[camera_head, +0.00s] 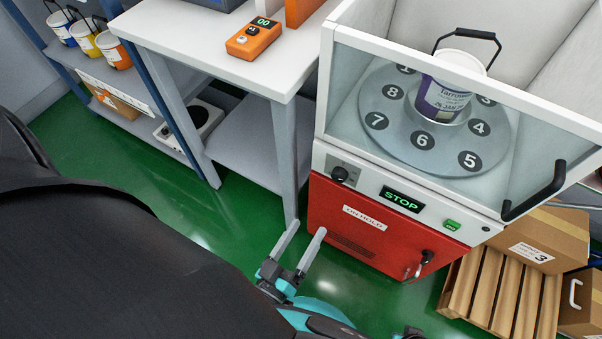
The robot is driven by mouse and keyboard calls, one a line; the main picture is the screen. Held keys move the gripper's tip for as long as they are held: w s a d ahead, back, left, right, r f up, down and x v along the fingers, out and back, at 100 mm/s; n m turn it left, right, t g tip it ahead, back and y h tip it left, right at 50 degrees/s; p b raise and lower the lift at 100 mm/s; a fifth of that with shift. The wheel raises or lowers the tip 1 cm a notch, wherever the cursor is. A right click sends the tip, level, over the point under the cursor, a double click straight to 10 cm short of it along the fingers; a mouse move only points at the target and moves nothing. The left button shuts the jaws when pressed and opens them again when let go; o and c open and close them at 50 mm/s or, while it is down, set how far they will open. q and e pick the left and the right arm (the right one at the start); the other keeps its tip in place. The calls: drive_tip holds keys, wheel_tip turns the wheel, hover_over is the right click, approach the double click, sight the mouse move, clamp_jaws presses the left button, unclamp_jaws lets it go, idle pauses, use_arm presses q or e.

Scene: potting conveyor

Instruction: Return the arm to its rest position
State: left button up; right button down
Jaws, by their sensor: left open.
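My left gripper (302,245) is at the lower middle of the head view, low over the green floor. Its two grey fingers are apart and nothing is between them. It is in front of the left edge of the red cabinet of the machine, near a table leg. I cannot tell whether it touches either. The dark mass at the left is my own body. My right gripper is not in view.
A machine with a red front (370,228) shows STOP; its numbered turntable (385,130) carries a purple-labelled bucket (444,98). A white table (200,40) holds an orange device (254,40). Cardboard boxes (545,240) stand at right. Green floor (190,225) is clear at left.

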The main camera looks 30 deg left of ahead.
use_arm(q)
drive_tip(key=shift+s, duration=0.55)
drive_tip(key=shift+w, duration=0.1)
